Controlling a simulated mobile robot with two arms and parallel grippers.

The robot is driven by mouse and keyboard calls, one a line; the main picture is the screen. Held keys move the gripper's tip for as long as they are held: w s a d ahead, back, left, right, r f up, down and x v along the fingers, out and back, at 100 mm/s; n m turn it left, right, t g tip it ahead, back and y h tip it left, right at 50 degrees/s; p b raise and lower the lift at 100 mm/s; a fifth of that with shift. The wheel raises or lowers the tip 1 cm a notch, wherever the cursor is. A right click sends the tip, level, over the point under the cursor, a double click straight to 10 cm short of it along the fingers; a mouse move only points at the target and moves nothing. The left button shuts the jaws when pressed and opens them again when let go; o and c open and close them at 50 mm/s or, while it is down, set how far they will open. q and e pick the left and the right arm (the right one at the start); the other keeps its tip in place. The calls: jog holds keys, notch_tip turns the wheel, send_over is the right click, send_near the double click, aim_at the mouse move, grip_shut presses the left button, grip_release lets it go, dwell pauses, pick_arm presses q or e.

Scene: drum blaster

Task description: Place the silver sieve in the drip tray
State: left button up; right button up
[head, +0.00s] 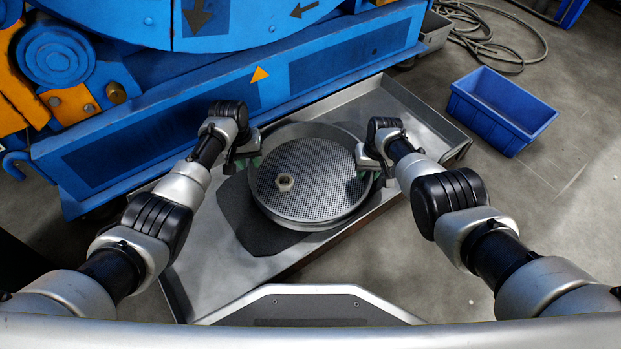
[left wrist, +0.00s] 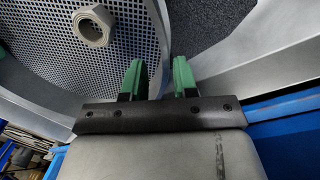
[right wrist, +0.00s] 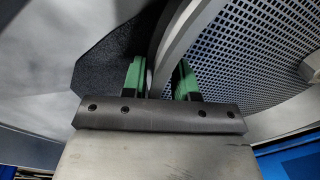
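The silver sieve (head: 318,190) is a round pan with a perforated mesh floor and a raised metal rim. A hex nut (head: 284,182) sits on its mesh; the nut also shows in the left wrist view (left wrist: 93,25). The sieve is over the grey drip tray (head: 200,262); its underside is hidden, so I cannot tell whether it rests or hangs. My left gripper (head: 244,150) is at its left rim, green fingers (left wrist: 160,78) closed around the rim wall. My right gripper (head: 374,165) is at its right rim, green fingers (right wrist: 160,80) likewise closed around the wall.
A dark mat (head: 246,225) lies on the tray floor, partly under the sieve. A large blue machine (head: 200,105) borders the tray's back left. A blue bin (head: 505,105) stands on the floor at the right, below a coiled hose (head: 500,45).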

pick_arm(q)
notch_tip(320, 180, up, 7)
jog(key=shift+a, duration=0.45)
pick_arm(e)
notch_tip(320, 180, up, 12)
jog(key=d, duration=0.1)
jog(key=shift+d, duration=0.2)
